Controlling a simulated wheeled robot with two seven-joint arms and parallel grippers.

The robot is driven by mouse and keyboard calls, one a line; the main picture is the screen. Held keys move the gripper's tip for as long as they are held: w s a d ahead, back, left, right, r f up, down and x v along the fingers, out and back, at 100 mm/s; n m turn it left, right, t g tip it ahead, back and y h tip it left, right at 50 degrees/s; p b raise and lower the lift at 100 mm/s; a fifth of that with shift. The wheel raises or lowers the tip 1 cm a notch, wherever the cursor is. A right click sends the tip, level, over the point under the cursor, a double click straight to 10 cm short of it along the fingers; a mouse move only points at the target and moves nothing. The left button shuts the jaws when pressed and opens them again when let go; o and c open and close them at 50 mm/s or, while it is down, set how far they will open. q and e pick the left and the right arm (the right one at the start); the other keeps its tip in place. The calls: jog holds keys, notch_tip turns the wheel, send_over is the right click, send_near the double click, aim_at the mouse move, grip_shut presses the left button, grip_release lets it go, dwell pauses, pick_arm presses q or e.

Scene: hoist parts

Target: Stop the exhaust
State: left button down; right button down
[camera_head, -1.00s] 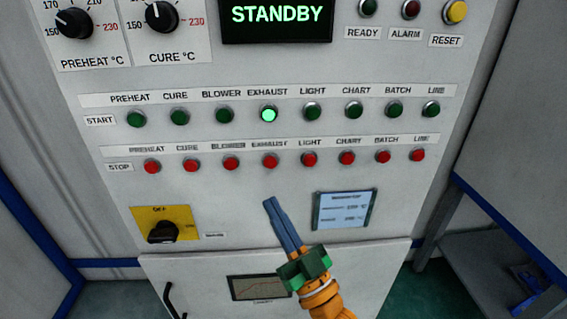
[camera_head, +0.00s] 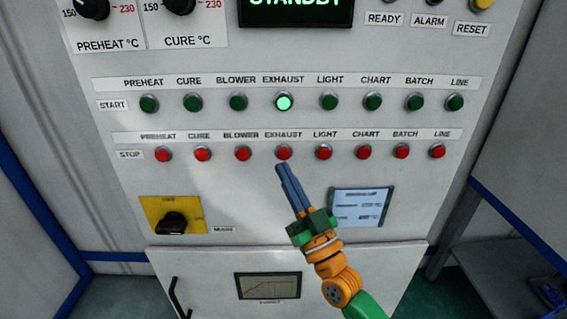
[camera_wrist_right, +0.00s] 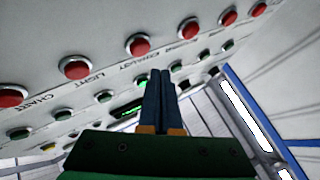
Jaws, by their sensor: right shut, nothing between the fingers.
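The red EXHAUST stop button (camera_head: 284,152) sits in the STOP row of the panel, under its label. In the right wrist view it appears to be the red button (camera_wrist_right: 140,45) just beyond my fingertips. The green EXHAUST start button (camera_head: 284,103) above it is lit bright green. My right gripper (camera_head: 281,167) is shut and empty, its blue fingers together. Its tips lie just below the EXHAUST stop button in the head view; I cannot tell the gap to the panel. My left gripper is not in view.
Close neighbours are the red BLOWER stop button (camera_head: 243,153) and LIGHT stop button (camera_head: 324,151). Below are a yellow plate with a black mode knob (camera_head: 172,222), a small screen (camera_head: 361,206) and a chart window (camera_head: 268,286). The display (camera_head: 296,8) reads STANDBY.

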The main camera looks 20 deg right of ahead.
aim_at(279, 151)
jog(key=shift+w+d, duration=0.3)
jog(key=shift+w, duration=0.6)
jog(key=shift+w+b, duration=0.1)
jog(key=shift+b, duration=0.3)
dwell(1.0)
jog(key=shift+w+d, duration=0.1)
jog(key=shift+w, duration=0.2)
jog(key=shift+w+d+b, duration=0.15)
jog(key=shift+w+b, duration=0.25)
jog(key=shift+b, duration=0.05)
dwell(0.5)
dwell(0.4)
jog(key=shift+s+a+p, duration=0.25)
jog(key=shift+s+p, duration=0.45)
jog(key=shift+s, duration=0.15)
